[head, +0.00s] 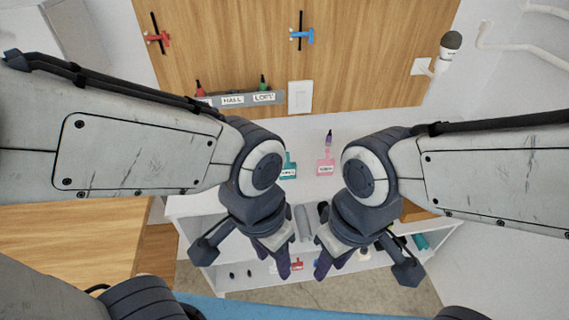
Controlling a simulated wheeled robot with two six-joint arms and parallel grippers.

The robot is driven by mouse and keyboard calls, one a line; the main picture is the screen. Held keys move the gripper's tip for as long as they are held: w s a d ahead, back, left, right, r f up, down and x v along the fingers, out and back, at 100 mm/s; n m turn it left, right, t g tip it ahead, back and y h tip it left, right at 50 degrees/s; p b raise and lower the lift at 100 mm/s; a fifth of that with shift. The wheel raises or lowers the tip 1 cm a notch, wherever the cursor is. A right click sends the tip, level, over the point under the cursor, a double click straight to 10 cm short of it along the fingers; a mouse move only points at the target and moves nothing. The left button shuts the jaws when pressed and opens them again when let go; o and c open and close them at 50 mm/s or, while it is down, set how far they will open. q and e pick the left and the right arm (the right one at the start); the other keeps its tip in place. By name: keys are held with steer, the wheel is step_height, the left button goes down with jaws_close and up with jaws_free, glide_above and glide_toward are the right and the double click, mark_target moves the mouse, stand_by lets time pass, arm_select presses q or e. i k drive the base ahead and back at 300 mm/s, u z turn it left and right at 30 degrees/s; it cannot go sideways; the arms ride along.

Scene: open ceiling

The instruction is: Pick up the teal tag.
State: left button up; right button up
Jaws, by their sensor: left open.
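The teal tag (289,170) lies on the white top of the shelf unit, with a pale label on its face. Its left part is close to my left wrist joint in the picture and may be partly hidden by it. My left gripper (285,264) is open, pointing down in front of the shelf unit, lower in the picture than the tag and apart from it. My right gripper (324,264) hangs beside it to the right; its finger gap is not clear. A pink tag (326,168) lies just right of the teal one.
The white shelf unit (185,207) has lower shelves with small items, including a red tag (297,264) and a teal roll (420,241). A grey rail (233,110) labelled HALL and LOFT is on the wooden wall panel (370,60). Red (158,40) and blue (302,36) pieces hang above.

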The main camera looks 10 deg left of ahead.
mark_target(289, 172)
steer(key=u, duration=2.9)
steer(key=k, duration=1.6)
steer(key=z, duration=1.7)
steer(key=i, duration=0.5)
steer(key=z, duration=0.1)
